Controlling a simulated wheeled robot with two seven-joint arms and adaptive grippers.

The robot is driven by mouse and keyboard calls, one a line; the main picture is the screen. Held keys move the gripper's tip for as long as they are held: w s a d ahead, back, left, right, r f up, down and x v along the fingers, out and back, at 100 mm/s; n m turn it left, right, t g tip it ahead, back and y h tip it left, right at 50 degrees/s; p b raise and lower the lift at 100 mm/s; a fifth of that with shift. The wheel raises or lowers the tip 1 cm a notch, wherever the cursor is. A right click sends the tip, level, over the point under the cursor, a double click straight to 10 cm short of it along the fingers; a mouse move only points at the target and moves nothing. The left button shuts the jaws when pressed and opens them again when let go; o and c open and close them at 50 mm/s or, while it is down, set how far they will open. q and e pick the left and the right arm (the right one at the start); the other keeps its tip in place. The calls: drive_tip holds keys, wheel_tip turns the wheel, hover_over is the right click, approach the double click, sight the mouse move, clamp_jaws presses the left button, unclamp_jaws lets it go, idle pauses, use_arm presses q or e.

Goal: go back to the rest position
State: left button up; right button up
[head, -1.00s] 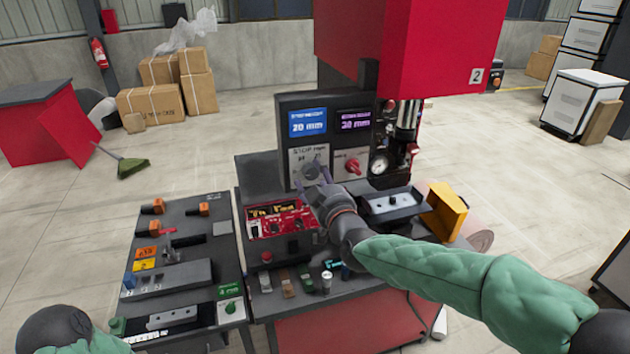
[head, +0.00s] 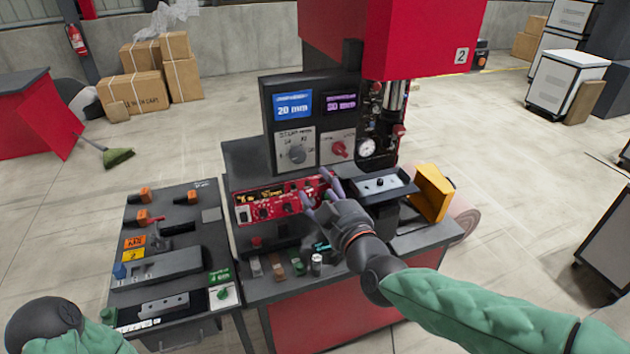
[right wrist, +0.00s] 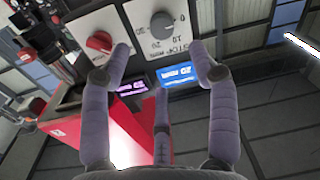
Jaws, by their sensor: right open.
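My right gripper (head: 322,192) is open and empty in the head view, over the right part of the red control strip (head: 285,199) at the front of the machine. It appears clear of the round grey step knob (head: 297,154) on the panel above. The right wrist view shows its spread fingers (right wrist: 160,75), with the grey knob (right wrist: 163,26) and the red knob (right wrist: 100,42) beyond them, nothing between the fingers. Of my left arm, only a dark rounded part and green sleeve show at the lower left; the left gripper's fingers are not visible.
The machine's displays (head: 292,104) stand above the knobs. A grey tray-like block (head: 372,186) and a yellow bin (head: 430,193) lie right of my gripper. A dark side table (head: 207,238) with orange-tagged parts stands at left. Open floor lies beyond.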

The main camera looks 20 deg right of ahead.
drive_tip(key=shift+s+f, duration=0.1)
drive_tip(key=shift+s, duration=0.35)
drive_tip(key=shift+f, duration=0.1)
drive_tip(key=w+a+f+m+g+y+b, duration=0.2)
drive_tip(key=f+g, duration=0.7)
drive_tip(key=f, duration=2.5)
drive_tip(key=s+a+f+m+g+b, duration=0.1)
drive_tip(key=s+a+f+g, duration=0.1)
drive_tip(key=s+f, duration=0.5)
drive_tip(key=s+a+f+m+g+b, duration=0.1)
drive_tip(key=s+a+f+m+g, duration=0.1)
drive_tip(key=s+f, duration=0.5)
drive_tip(key=s+a+f+m+g+b, duration=0.1)
drive_tip(key=s+f+g, duration=0.3)
drive_tip(key=f, duration=1)
drive_tip(key=s+a, duration=0.1)
drive_tip(key=s, duration=0.2)
drive_tip(key=shift+s+a+f+m+g+b, duration=0.15)
drive_tip(key=shift+s+a+m+g+b, duration=0.15)
drive_tip(key=shift+a, duration=0.1)
drive_tip(key=shift+w, duration=0.1)
